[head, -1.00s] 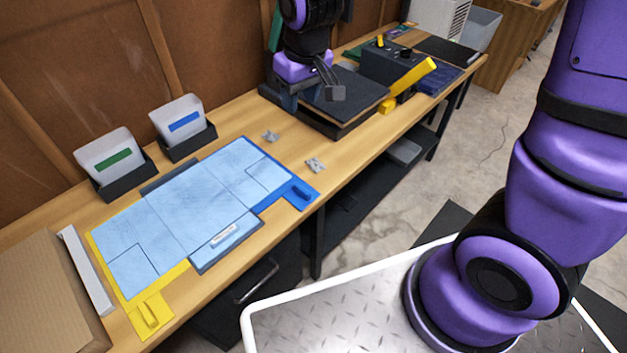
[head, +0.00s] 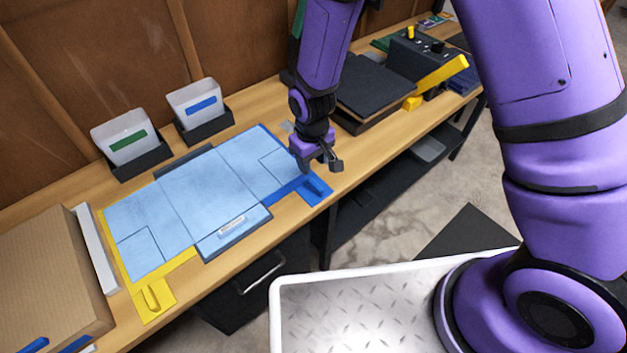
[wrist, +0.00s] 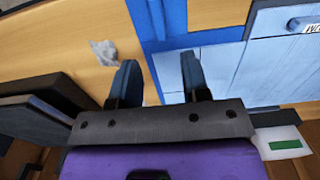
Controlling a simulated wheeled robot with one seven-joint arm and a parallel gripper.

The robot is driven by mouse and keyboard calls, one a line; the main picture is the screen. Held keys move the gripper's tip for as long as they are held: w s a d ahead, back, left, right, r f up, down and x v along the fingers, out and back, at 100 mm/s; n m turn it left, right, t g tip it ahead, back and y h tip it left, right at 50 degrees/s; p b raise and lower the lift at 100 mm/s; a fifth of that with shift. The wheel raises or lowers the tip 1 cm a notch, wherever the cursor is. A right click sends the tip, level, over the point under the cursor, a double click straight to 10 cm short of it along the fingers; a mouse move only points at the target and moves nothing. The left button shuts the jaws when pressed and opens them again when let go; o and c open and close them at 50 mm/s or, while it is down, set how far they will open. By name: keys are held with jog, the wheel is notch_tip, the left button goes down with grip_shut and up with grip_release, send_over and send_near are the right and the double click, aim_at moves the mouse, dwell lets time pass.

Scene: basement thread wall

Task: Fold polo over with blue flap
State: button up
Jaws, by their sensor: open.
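The light blue polo (head: 190,194) lies flat and spread on the folding board in the head view. The blue flap (head: 315,188) sticks out from under its right end, with a raised handle at its front right corner; it also shows in the wrist view (wrist: 168,15). The yellow flap (head: 153,299) is under the left end. My gripper (head: 322,165) is open, pointing down above the board's right end, close to the blue flap's handle. In the wrist view its fingers (wrist: 158,78) are apart with nothing between them. I cannot tell its exact height.
Two bins with green (head: 129,140) and blue (head: 201,105) labels stand behind the board. A cardboard box (head: 45,275) is at left. A dark press (head: 373,92) and a yellow-handled device (head: 440,75) stand at right. A small grey piece (wrist: 104,52) lies beside the board.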

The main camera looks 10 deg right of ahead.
aim_at(312, 181)
notch_tip(312, 181, down, 9)
jog(key=shift+r, duration=0.15)
jog(key=shift+c, duration=0.2)
grip_shut()
